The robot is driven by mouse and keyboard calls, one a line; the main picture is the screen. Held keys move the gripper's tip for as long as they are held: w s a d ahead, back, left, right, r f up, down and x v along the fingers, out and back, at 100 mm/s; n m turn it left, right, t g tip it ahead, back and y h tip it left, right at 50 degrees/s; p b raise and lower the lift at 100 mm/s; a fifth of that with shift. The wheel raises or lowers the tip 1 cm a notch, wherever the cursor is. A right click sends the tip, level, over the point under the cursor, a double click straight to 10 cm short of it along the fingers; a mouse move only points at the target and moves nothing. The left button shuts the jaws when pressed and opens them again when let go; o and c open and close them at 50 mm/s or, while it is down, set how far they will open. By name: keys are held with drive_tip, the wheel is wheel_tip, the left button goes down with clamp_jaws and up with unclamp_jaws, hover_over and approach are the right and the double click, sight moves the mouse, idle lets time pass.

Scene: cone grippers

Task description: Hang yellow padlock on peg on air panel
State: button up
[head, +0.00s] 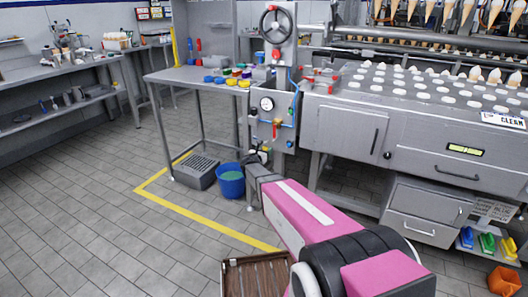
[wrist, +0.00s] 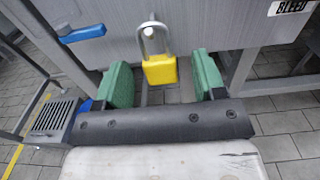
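The yellow padlock (wrist: 160,72) is upright in the wrist view, with its grey shackle up around a short peg (wrist: 148,33) on the grey air panel (wrist: 205,24). It appears to hang there. My gripper (wrist: 162,78) is open, with one green finger on each side of the padlock body and a visible gap on both sides. In the head view the air panel (head: 284,131) stands in the middle, and my gripper (head: 258,157) is at its lower edge. I cannot make out the padlock clearly there.
A blue handle (wrist: 82,34) juts out left of the padlock, and a BLEED label (wrist: 291,6) is at right. In the head view, a blue bucket (head: 231,182) and a grey crate (head: 196,171) stand on the floor by the table (head: 200,77). The floor at left is clear.

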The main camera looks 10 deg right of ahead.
drive_tip(key=v, duration=1)
drive_tip(key=s+d+f+m+g+y, duration=0.1)
drive_tip(key=s+d+m+g, duration=0.4)
drive_tip(key=s+m, duration=0.3)
drive_tip(key=s+d+f+m+g, duration=0.1)
drive_tip(key=s+d+m+g, duration=0.4)
drive_tip(key=s+m, duration=0.4)
drive_tip(key=s+a+m+g+y, duration=0.4)
drive_tip(key=s+a+m+y, duration=0.1)
drive_tip(key=s+m+y, duration=0.4)
drive_tip(key=s+m, duration=0.2)
drive_tip(key=s, duration=0.2)
drive_tip(key=shift+s+r+m+g+y, duration=0.2)
drive_tip(key=shift+s+m+g+y, duration=0.1)
drive_tip(key=shift+s+m, duration=0.1)
drive_tip(key=shift+a, duration=0.1)
drive_tip(key=shift+c, duration=0.3)
